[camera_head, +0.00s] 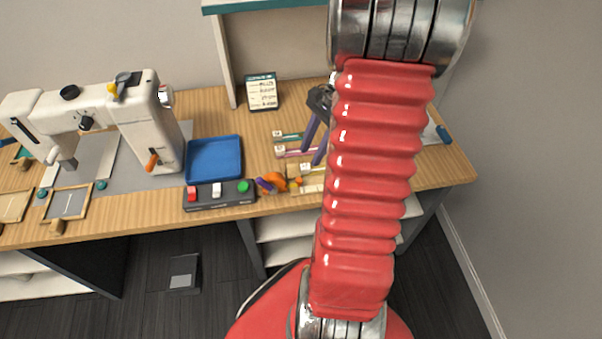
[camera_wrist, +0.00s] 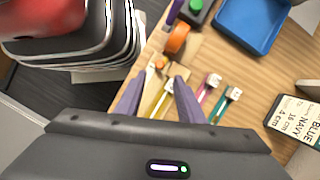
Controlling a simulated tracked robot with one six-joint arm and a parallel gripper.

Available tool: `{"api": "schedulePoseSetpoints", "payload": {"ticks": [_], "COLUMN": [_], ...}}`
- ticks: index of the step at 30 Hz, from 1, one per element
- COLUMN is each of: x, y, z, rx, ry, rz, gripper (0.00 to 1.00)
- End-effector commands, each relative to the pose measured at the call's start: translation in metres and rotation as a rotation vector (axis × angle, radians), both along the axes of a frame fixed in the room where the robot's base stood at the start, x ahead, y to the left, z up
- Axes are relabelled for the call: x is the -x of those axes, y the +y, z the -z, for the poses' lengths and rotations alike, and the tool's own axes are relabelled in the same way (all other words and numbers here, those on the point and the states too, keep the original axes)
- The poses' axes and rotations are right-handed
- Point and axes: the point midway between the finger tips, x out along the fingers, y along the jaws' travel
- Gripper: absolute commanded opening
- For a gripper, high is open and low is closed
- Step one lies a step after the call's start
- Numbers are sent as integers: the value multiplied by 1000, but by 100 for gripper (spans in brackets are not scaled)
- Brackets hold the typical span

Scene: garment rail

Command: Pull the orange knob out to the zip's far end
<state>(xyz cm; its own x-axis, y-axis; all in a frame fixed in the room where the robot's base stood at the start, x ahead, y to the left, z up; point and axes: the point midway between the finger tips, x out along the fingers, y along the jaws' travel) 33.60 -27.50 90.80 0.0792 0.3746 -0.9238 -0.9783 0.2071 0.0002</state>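A small orange knob (camera_wrist: 161,63) shows in the wrist view at the near end of a pale strip, close to the bench's front edge. It is also visible in the head view (camera_head: 295,184). A yellow zip (camera_wrist: 164,101) with a white tag lies along the bench beside it. My gripper (camera_wrist: 159,76) has its two purple fingers spread with nothing between the tips that I can see held. The knob appears just beyond the fingertips. In the head view my gripper (camera_head: 310,158) hangs over the zips, and my red arm hides the bench right of it.
Pink (camera_wrist: 208,91) and green (camera_wrist: 226,104) zips lie alongside. An orange and purple item (camera_head: 270,182) sits left of the knob. A button box (camera_head: 219,196), blue tray (camera_head: 214,158), sewing machine (camera_head: 140,115) and sign card (camera_head: 262,92) stand further left and behind.

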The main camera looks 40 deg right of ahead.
Motion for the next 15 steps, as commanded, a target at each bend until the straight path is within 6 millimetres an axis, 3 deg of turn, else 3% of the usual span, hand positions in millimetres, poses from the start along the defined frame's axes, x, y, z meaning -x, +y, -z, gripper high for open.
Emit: {"api": "schedulePoseSetpoints", "payload": {"ticks": [15], "x": [-6], "y": [30], "z": [72], "rx": [-1], "ry": [2], "rz": [-2], "gripper": [35]}}
